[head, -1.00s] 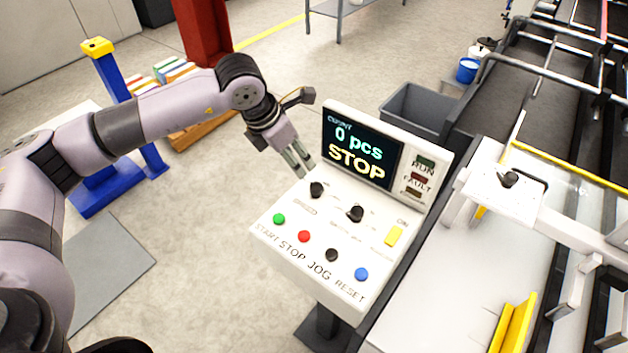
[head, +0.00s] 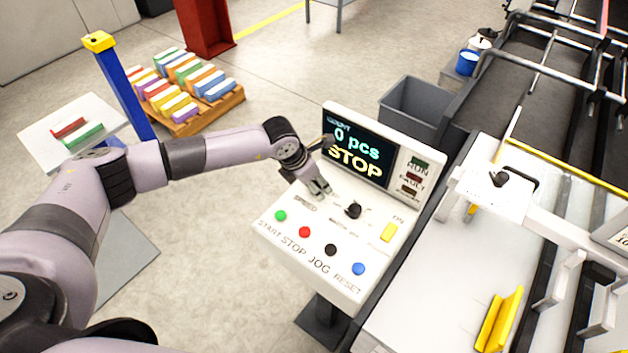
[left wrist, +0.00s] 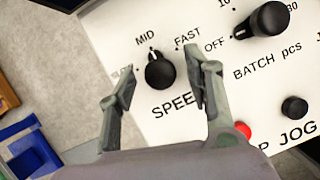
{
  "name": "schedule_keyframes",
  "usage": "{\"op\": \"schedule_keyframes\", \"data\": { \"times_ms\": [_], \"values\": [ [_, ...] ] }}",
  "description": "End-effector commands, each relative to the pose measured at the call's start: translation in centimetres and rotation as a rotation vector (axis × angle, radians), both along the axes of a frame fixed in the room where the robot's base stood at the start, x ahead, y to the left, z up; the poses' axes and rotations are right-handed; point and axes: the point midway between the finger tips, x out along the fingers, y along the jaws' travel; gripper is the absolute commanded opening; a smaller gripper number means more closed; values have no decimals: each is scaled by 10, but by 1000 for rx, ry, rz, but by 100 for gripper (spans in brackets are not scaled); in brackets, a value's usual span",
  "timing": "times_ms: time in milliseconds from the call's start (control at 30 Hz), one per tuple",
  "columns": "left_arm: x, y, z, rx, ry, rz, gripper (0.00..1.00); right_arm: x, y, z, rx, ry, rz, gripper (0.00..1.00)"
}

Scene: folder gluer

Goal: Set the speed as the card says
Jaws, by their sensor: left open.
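The black speed knob (left wrist: 160,72) is on the white control panel (left wrist: 160,118). In the left wrist view its white mark appears to point toward MID. FAST is readable to its right; the label to its left is partly covered by a finger. My left gripper (head: 320,190) is over the panel's upper left, open, with one finger on each side of the knob (left wrist: 165,80). I cannot tell whether the fingers touch it. In the head view the gripper hides the knob. The screen (head: 358,152) reads 0 pcs and STOP. I see no readable card. My right gripper is out of view.
The black batch knob (head: 353,210) is right of the gripper. Green (head: 281,216), red (head: 305,232), black (head: 330,249) and blue (head: 358,268) buttons line the front. A grey bin (head: 413,106) stands behind the panel.

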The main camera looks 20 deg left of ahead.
Motion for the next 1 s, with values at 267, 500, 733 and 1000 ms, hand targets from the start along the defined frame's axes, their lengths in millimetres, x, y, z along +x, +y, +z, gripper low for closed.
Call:
{"op": "schedule_keyframes", "data": {
  "times_ms": [267, 500, 733, 1000],
  "values": [
    [0, 0, 0, 0, 0, 0, 35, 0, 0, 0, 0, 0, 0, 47],
    [0, 0, 1, 0, 0, 1, 19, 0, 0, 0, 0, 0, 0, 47],
    [0, 0, 1, 0, 0, 1, 3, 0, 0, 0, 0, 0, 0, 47],
    [0, 0, -1, -1, 0, -11, 0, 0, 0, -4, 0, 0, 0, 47]
  ]
}}
